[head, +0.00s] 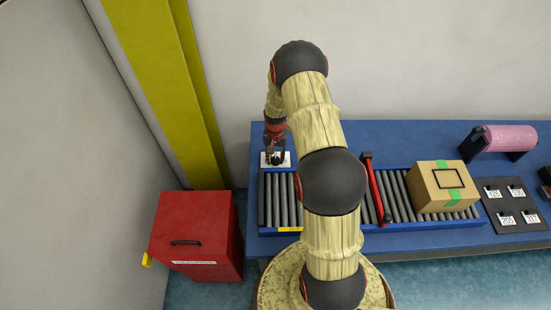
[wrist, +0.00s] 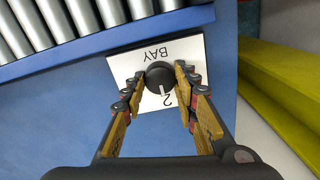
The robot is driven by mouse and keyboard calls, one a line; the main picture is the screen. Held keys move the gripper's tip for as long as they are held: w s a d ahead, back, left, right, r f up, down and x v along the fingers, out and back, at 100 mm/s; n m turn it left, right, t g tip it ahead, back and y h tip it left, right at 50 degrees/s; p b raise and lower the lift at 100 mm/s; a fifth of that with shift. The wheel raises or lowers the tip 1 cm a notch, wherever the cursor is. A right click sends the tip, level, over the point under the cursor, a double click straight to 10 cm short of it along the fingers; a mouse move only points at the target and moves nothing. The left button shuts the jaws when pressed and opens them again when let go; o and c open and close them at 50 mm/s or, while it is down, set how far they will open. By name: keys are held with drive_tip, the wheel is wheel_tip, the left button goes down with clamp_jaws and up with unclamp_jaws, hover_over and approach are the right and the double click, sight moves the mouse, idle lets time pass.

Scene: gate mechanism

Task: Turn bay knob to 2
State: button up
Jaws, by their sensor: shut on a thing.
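The bay knob (wrist: 158,74) is a round black knob on a white plate (wrist: 195,48) marked BAY, which appears upside down in the wrist view. The knob's white pointer mark points at or close to the digit 2 printed on the plate. My gripper (wrist: 161,80) is shut on the knob, one finger on each side. The fingers hide parts of the plate, including any other digits there. In the head view my gripper (head: 275,152) is over the white plate (head: 265,160) at the table's left end, and the knob is mostly hidden.
A roller conveyor (head: 402,196) runs along the blue table (head: 400,137), close to the plate. It carries a cardboard box (head: 441,187) beyond a red bar (head: 376,190). A red cabinet (head: 196,232) stands left of the table; a yellow post (head: 165,80) rises behind it.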

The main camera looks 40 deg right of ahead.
sight(275, 159)
drive_tip(key=o, duration=1.2)
drive_tip(key=shift+c, duration=0.2)
wheel_tip(275, 159, up, 12)
idle(0.3)
